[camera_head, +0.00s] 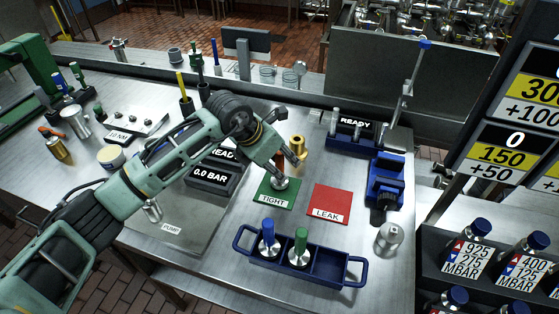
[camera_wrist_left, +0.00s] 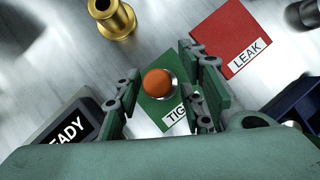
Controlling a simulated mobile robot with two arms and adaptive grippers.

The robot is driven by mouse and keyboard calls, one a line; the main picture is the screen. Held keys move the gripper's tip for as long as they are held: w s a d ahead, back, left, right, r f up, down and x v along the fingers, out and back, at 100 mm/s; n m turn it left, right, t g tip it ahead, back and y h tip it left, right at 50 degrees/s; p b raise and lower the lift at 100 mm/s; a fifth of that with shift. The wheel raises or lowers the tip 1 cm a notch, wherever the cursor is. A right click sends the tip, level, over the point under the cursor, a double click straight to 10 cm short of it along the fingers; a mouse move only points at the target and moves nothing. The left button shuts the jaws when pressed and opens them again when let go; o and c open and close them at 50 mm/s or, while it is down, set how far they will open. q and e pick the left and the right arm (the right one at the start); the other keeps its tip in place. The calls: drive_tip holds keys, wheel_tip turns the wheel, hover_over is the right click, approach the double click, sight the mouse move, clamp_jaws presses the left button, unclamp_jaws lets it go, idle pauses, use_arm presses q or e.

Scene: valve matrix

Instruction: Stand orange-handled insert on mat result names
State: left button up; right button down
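The orange-handled insert (camera_wrist_left: 158,83) stands on the green mat labelled TIGHT (camera_head: 264,194). Its silver base (camera_head: 280,183) rests on the mat, and the orange handle is partly hidden by my gripper in the head view. My left gripper (camera_head: 287,160) is over the mat. In the left wrist view its fingers are apart, on either side of the orange handle, with gaps showing between handle and fingers. The red mat labelled LEAK (camera_head: 331,201) lies to the right of the green one and is empty. My right gripper is not in view.
A blue rack (camera_head: 300,267) holding a blue-handled insert (camera_head: 268,238) and a green-handled insert (camera_head: 299,247) stands in front. A brass fitting (camera_head: 298,146) stands behind the green mat. A READY display (camera_head: 355,125) and blue fixture (camera_head: 385,183) are right; a 0.0 BAR box (camera_head: 212,178) is left.

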use_arm(q)
drive_tip(key=shift+r, duration=0.2)
drive_tip(key=shift+a+r, duration=0.15)
drive_tip(key=shift+r, duration=0.05)
drive_tip(key=b+v, duration=0.4)
drive_tip(key=v, duration=0.7)
drive_tip(key=shift+s+r, duration=0.15)
drive_tip(key=shift+r, duration=0.05)
drive_tip(key=shift+a, duration=0.1)
